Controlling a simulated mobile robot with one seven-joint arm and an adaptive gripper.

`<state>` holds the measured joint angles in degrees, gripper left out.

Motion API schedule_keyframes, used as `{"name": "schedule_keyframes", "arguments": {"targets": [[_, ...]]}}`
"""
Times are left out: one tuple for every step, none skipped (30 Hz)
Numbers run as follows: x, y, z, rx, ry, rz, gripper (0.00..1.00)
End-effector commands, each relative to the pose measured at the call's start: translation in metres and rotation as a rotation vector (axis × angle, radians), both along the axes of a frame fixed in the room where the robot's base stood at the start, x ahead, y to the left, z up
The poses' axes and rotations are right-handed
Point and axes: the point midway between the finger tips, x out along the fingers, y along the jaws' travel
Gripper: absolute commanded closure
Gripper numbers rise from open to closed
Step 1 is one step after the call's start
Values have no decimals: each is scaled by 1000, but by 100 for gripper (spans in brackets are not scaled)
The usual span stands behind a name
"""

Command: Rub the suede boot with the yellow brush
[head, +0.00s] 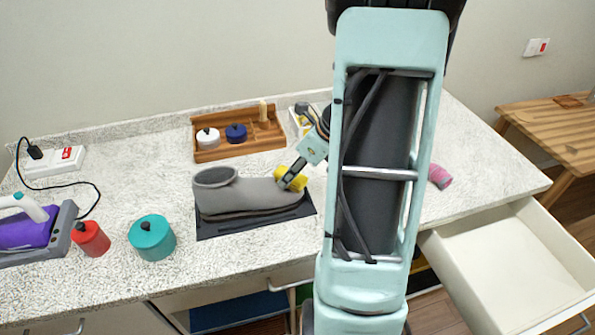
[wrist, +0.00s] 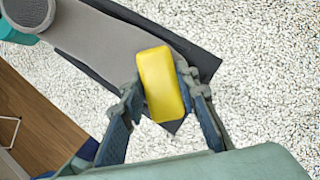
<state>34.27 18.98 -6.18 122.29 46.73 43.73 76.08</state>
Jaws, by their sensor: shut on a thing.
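The grey suede boot (head: 245,193) lies on a dark mat (head: 228,231) on the speckled counter, its opening to the left and toe to the right. In the wrist view the boot (wrist: 95,35) runs from the upper left toward the middle. My gripper (head: 290,180) is shut on the yellow brush (head: 291,178) over the boot's toe end. In the wrist view the yellow brush (wrist: 160,83) sits between both fingers of my gripper (wrist: 161,88). The brush covers the toe tip, and I cannot tell whether it touches the boot.
A wooden tray (head: 240,153) with a white and a blue pot stands behind the boot. A teal pot (head: 152,238), a red bottle (head: 91,239) and a purple iron (head: 28,232) stand left. A pink roll (head: 440,176) lies right. An open drawer (head: 510,265) juts out front right.

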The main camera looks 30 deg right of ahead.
Motion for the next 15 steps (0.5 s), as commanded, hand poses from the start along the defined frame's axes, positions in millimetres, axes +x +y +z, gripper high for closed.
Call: {"name": "schedule_keyframes", "arguments": {"targets": [[2,5,2,0,-1,3,91],[3,7,2,-1,-1,3,91],[3,10,2,0,-1,2,91],[3,11,2,-1,-2,0,91],[4,12,1,-1,-2,0,91],[4,13,1,0,-1,-1,91],[4,13,1,0,-1,0,91],[4,14,1,0,-1,0,91],[5,15,1,0,-1,1,91],[5,17,1,1,-1,1,91],[5,19,2,1,0,3,91],[6,22,2,0,0,4,91],[7,25,2,1,0,4,91],[8,28,2,1,0,4,91],[8,31,2,2,1,5,94]]}}
